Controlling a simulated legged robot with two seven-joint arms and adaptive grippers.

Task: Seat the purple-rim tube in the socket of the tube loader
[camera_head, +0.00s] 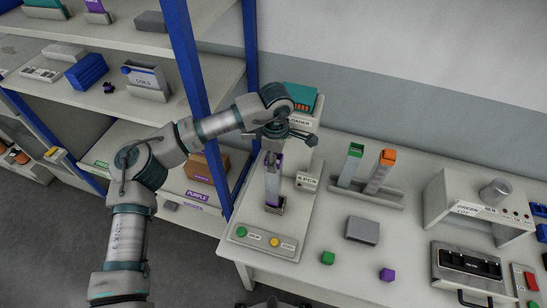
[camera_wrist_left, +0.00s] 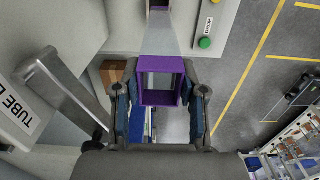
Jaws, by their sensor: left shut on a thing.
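The purple-rim tube (camera_head: 272,184) is a pale, square, clear tube standing about upright at the tube loader (camera_head: 247,234). My left gripper (camera_head: 273,157) comes down from above and is shut on its upper end. In the left wrist view the purple rim (camera_wrist_left: 161,64) lies between the two fingers of the gripper (camera_wrist_left: 160,112). The socket (camera_head: 274,208) is at the tube's lower end, and it shows at the top of the wrist view (camera_wrist_left: 159,4). The tube's foot is at the socket's mouth; I cannot tell how deep it sits.
A rack (camera_head: 364,191) with a green-rim tube (camera_head: 351,166) and an orange-rim tube (camera_head: 380,173) stands to the right. A blue-post shelf (camera_head: 193,70) stands close at left.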

